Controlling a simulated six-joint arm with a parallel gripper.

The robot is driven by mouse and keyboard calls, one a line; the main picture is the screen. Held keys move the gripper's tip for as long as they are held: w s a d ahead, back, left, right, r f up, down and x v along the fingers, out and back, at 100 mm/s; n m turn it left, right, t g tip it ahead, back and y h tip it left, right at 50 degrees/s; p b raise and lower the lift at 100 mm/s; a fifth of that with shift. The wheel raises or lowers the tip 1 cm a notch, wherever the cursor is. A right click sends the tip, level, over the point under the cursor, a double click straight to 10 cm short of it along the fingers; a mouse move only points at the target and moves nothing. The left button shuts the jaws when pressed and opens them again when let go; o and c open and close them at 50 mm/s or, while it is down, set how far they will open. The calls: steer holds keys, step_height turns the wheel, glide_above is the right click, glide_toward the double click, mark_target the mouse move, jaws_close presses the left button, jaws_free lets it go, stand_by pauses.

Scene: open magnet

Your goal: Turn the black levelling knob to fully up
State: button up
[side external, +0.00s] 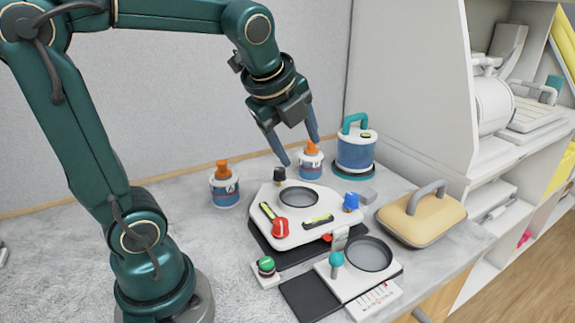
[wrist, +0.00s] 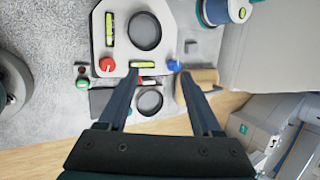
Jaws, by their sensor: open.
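The black levelling knob (side external: 279,175) stands upright at the back left corner of the white levelling plate (side external: 298,214) in the side view. I cannot make it out in the wrist view, where the plate (wrist: 121,45) is cut off at the top. My gripper (side external: 300,152) is open and empty, above and a little right of the black knob, pointing down. Its fingers (wrist: 158,78) are spread apart in the wrist view. How high the knob is set is too small to tell.
The plate also carries a red knob (side external: 280,228), a blue knob (side external: 351,202), two spirit levels and a round well. Orange-capped jars (side external: 225,188) (side external: 311,165) and a blue canister (side external: 355,153) stand behind. A second white plate (side external: 340,285) and a green button (side external: 266,264) are in front.

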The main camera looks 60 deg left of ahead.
steer(key=s+d+f+n+h, duration=0.2)
steer(key=s+d+f+n, duration=0.2)
steer(key=s+d+n, duration=0.4)
steer(key=shift+s+f+n+h, duration=0.35)
steer(key=shift+s+n, duration=0.65)
steer(key=shift+n, duration=2.5)
steer(key=shift+d+r, duration=0.1)
